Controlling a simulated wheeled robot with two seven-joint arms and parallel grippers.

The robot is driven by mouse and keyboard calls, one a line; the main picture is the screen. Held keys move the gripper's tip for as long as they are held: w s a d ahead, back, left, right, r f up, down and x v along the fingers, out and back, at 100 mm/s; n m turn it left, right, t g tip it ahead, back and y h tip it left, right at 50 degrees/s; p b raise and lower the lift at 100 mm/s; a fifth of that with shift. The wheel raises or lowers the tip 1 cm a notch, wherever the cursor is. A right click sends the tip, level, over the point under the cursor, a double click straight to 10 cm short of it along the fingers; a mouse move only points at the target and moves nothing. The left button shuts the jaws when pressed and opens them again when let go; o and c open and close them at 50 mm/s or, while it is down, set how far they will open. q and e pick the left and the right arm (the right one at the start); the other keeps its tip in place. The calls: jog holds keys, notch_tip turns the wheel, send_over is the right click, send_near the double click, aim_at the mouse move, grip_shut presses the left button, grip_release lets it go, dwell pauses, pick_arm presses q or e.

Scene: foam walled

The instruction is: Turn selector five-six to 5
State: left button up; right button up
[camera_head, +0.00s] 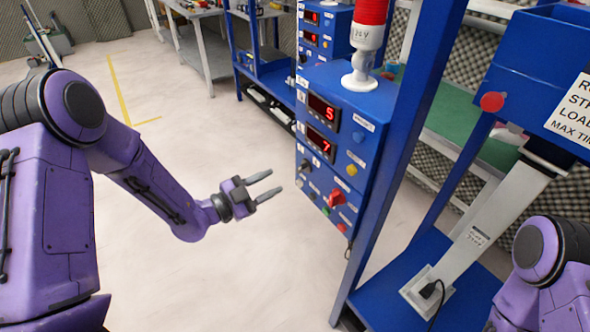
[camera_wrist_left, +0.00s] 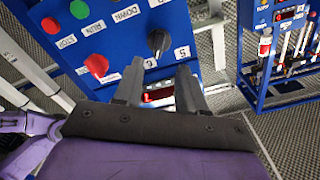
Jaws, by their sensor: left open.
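A blue control panel (camera_head: 345,110) stands right of my left gripper (camera_head: 276,181), which is open and empty with its fingers pointing at the panel, apart from it. In the left wrist view the panel appears turned, and a dark selector knob (camera_wrist_left: 158,42) sits beyond the fingertips (camera_wrist_left: 160,66). Small labels reading 5 and 6 are beside this knob. Which label it points to I cannot tell. In the head view a small dark knob (camera_head: 305,165) shows on the panel's left edge. My right gripper is out of view.
The panel has red displays showing 5 (camera_head: 325,108) and 7 (camera_head: 320,143), a red rotary knob (camera_head: 336,199) and several buttons. A red beacon (camera_head: 368,35) stands on top. A blue upright post (camera_head: 410,130) is close on the right. The floor (camera_head: 190,270) below my left arm is clear.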

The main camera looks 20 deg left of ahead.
aim_at(298, 170)
pick_arm(q)
jog(key=p+x, duration=0.1)
jog(key=x, duration=0.7)
jog(key=shift+w+d, duration=0.2)
grip_shut()
